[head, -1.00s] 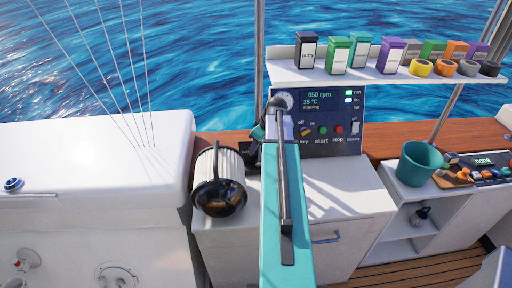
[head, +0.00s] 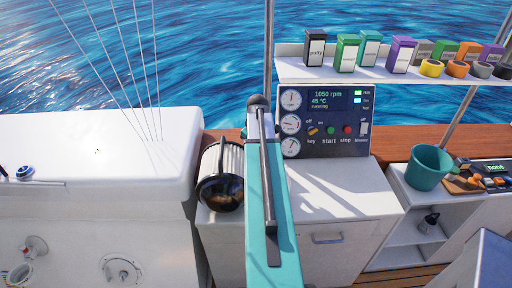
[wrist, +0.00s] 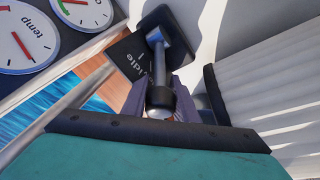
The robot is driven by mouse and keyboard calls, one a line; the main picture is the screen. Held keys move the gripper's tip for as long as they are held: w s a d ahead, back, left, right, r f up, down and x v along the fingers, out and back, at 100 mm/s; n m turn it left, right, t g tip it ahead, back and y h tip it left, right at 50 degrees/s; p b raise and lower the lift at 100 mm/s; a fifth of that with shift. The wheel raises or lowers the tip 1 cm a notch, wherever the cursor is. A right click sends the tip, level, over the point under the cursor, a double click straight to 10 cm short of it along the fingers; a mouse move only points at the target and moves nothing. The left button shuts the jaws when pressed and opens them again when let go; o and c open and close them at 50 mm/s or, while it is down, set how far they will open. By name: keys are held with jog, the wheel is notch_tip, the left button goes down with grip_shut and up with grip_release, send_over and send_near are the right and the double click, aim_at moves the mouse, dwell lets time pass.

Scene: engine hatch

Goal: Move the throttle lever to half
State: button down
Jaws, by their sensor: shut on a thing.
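The throttle lever shows in the wrist view as a metal rod (wrist: 175,50) with a dark collar and a bright rounded end. It rises from a dark base beside a black plate (wrist: 131,58) marked "idle". My gripper (wrist: 160,103) is shut on the lever near its end, with a jaw on each side. In the head view my teal arm hides the lever and the jaws. The panel (head: 322,121) there reads 1050 rpm, 45 °C and running.
A ribbed cylinder with a dark, shiny end (head: 220,190) stands just left of my arm. A shelf (head: 380,72) with boxes and tape rolls is above the panel. A teal bucket (head: 428,167) stands at the right. The white counter (head: 340,190) right of my arm is clear.

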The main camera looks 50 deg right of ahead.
jog(key=shift+w+a+f, duration=0.2)
jog(key=shift+a+f, duration=0.15)
jog(key=shift+f, duration=0.05)
jog(key=shift+s+f, duration=0.1)
jog(key=c, duration=1.4)
grip_release()
jog(key=shift+d, duration=0.1)
jog(key=shift+c, duration=0.2)
jog(key=shift+r, duration=0.2)
jog(key=shift+r, duration=0.15)
jog(key=b+v, duration=0.3)
jog(key=v, duration=1)
jog(key=shift+r, duration=0.1)
jog(key=shift+c, duration=0.4)
